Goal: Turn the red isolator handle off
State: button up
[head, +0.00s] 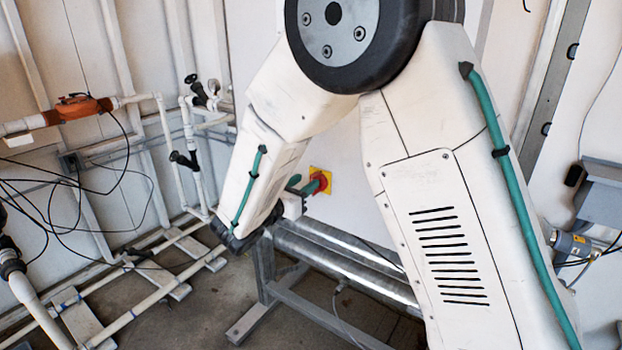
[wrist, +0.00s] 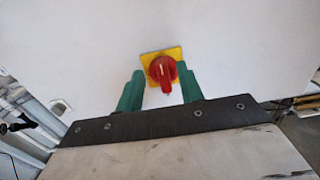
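The red isolator handle (wrist: 163,70) is a round knob with a grip bar that points down in the wrist view. It sits on a yellow square plate (wrist: 176,53) on a white panel. In the head view the handle (head: 321,182) and yellow plate (head: 327,173) show just right of my fingers. My gripper (wrist: 160,72) has two green fingers, spread apart, one on each side of the handle. A gap shows between each finger and the grip bar, and nothing is held. In the head view my gripper (head: 303,186) faces the panel, partly hidden by my arm.
Below the panel are shiny horizontal cylinders (head: 345,262) on a grey metal frame (head: 268,275). White pipes (head: 160,295) and an orange fitting (head: 78,108) with loose black cables are at the left. A grey box (head: 600,195) is at the right.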

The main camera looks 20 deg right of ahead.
aim_at(312, 177)
jog(key=shift+x, duration=1.9)
grip_shut()
